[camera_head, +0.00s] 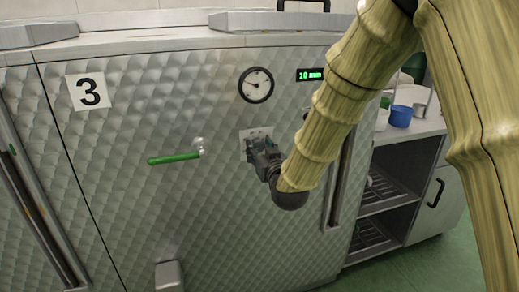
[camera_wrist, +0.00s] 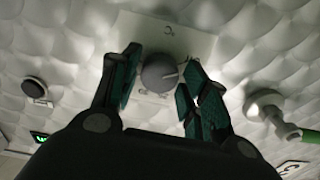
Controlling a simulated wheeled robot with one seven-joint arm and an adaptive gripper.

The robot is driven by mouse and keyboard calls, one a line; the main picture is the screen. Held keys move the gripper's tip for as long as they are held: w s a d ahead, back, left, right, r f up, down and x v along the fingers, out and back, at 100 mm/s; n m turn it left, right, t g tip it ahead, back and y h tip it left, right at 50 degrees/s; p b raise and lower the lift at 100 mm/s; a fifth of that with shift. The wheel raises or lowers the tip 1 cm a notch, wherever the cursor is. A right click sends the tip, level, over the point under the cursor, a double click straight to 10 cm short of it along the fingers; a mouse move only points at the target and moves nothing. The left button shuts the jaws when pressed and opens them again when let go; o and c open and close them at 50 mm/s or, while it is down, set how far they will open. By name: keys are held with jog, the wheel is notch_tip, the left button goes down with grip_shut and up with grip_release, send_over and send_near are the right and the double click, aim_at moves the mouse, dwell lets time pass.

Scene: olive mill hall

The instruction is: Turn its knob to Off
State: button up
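The knob (camera_wrist: 160,74) is a round dark grey dial with a light pointer line, on a white label plate (camera_wrist: 190,42) fixed to the machine's front. The plate's edge also shows in the head view (camera_head: 244,140), but my gripper (camera_head: 258,152) hides the knob there. In the wrist view my gripper (camera_wrist: 160,82) has its teal-padded fingers apart, one on each side of the knob, with a visible gap on both sides. The pointer line points toward the right finger. The lettering on the plate is too small to read.
The quilted metal machine carries a number 3 sign (camera_head: 88,92), a green lever (camera_head: 175,159), a round gauge (camera_head: 256,85) and a green display (camera_head: 310,75) reading about "10 mm". A vertical handle bar (camera_head: 340,185) is right of my gripper. A blue cup (camera_head: 400,116) stands on the side counter.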

jog(key=shift+o, duration=0.3)
jog(key=shift+r, duration=0.1)
jog(key=shift+s, duration=0.1)
jog(key=v, duration=1.1)
jog(key=shift+s+d, duration=0.2)
jog(key=shift+s, duration=0.15)
